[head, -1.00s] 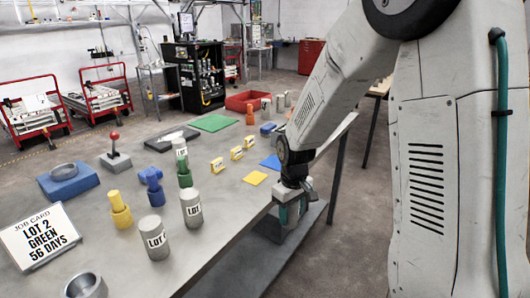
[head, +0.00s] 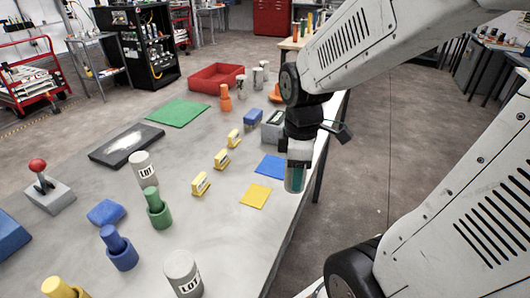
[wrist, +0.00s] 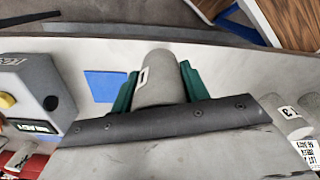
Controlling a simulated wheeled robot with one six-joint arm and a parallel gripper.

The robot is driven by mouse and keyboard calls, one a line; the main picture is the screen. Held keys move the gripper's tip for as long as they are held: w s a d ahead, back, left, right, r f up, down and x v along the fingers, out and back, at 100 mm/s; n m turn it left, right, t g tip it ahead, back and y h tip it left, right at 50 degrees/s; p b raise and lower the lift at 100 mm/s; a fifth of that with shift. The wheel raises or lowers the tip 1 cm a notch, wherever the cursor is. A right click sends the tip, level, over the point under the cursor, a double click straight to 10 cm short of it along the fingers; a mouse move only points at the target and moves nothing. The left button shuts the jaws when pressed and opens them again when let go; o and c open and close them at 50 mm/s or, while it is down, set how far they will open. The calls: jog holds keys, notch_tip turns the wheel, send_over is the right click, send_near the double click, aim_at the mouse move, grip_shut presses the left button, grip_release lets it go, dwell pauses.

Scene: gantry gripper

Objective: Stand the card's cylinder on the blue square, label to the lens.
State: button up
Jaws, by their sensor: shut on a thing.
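My gripper (head: 296,178) is shut on a grey cylinder (wrist: 160,85), seen between its green fingers in the wrist view. A white label with a dark mark shows on the cylinder's left side there; I cannot read it. In the head view the fingers mostly hide the cylinder. The blue square (head: 271,166) lies flat on the table just left of my gripper; it also shows in the wrist view (wrist: 105,86), left of the fingers, with nothing on it. The job card is out of the head view now; earlier it read LOT 2, GREEN, 56 DAYS.
The yellow square (head: 256,196) lies nearer. Grey LOT cylinders stand at left (head: 143,172) and in front (head: 183,272). Small yellow blocks (head: 221,160) stand in a row. A grey box with a display (wrist: 35,95) is near the blue square. The table's right edge is close to my gripper.

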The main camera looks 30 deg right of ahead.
jog(key=w+d, duration=0.1)
jog(key=w, duration=0.3)
jog(key=w+d+f, duration=0.1)
jog(key=w, duration=0.4)
jog(key=w+d, duration=0.1)
jog(key=w, duration=0.4)
jog(key=shift+d+f, duration=0.25)
jog(key=shift+d, duration=0.1)
jog(key=shift+f, duration=1.7)
jog(key=shift+f, duration=0.15)
jog(key=o, duration=1.4)
jog(key=shift+o, duration=0.2)
notch_tip(320, 180, up, 12)
jog(key=s+a+r+m, duration=0.1)
jog(key=s+a+m, duration=0.2)
jog(key=s, duration=0.4)
jog(key=s+a+m, duration=0.3)
jog(key=s, duration=0.5)
jog(key=s+a+r+m+t, duration=0.1)
jog(key=s+a+m, duration=0.3)
jog(key=s, duration=0.3)
jog(key=shift+s+r, duration=0.3)
jog(key=shift+s, duration=0.1)
